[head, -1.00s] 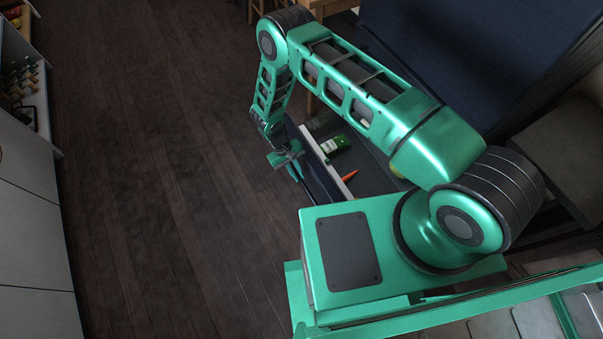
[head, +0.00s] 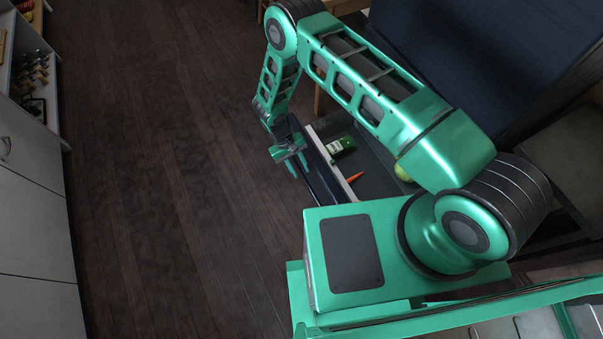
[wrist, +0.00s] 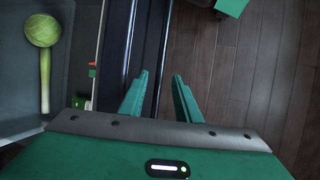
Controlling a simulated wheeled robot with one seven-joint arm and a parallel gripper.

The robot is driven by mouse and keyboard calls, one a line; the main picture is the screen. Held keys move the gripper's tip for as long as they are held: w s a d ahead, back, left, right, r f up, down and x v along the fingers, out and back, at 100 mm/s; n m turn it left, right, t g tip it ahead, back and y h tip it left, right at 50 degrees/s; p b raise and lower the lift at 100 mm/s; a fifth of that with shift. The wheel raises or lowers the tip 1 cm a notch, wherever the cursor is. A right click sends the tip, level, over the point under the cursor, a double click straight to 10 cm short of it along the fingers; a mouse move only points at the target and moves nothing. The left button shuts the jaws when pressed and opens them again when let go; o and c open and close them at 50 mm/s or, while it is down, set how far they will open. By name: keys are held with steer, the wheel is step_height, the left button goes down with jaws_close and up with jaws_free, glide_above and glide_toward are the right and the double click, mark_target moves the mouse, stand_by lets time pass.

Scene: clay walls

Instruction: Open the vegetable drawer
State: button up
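The vegetable drawer (head: 376,178) stands pulled out from the dark blue fridge (head: 480,60), with its grey inside showing. In it lie a green package (head: 341,146), an orange carrot (head: 354,178) and a round green vegetable (head: 402,172). The wrist view shows a cabbage-like head (wrist: 42,30) and a pale green stalk (wrist: 45,80) in the drawer. My gripper (head: 291,160) is at the outer side of the drawer front. In the wrist view my gripper (wrist: 161,76) has its fingers apart, with a dark handle bar (wrist: 163,45) running between them. Whether they touch it is unclear.
A white cabinet (head: 30,230) and an open shelf with small items (head: 30,75) stand at the left. The dark wood floor (head: 165,180) between them and the drawer is clear. Wooden furniture legs show at the top.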

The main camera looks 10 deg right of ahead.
steer(key=v, duration=0.7)
steer(key=shift+r, duration=0.2)
steer(key=shift+a, duration=0.1)
steer(key=w+d+r+m, duration=0.1)
steer(key=w+d+r, duration=0.35)
steer(key=r, duration=0.45)
steer(key=w+d+r+m, duration=0.1)
steer(key=w+d+r, duration=0.3)
steer(key=r, duration=0.5)
steer(key=s+d+r+m+t+y, duration=0.1)
steer(key=s+d+r, duration=0.1)
steer(key=d+r, duration=0.6)
steer(key=s+d+r+m, duration=0.1)
steer(key=s+d+r, duration=0.1)
steer(key=d+r, duration=0.7)
steer(key=s+d+r+m+t+y, duration=0.1)
steer(key=s+d+r+m, duration=0.1)
steer(key=s+d+r, duration=0.5)
steer(key=s+d+r+m, duration=0.1)
steer(key=s+d+r, duration=0.1)
steer(key=s+r, duration=0.5)
steer(key=s+d+r+m+y, duration=0.1)
steer(key=s+r, duration=0.1)
steer(key=s, duration=0.6)
steer(key=s+d+r+m+t, duration=0.1)
steer(key=s+r+m, duration=0.1)
steer(key=s, duration=0.6)
steer(key=shift+r+t+y, duration=0.3)
steer(key=shift+r+y, duration=0.1)
steer(key=shift+r, duration=0.1)
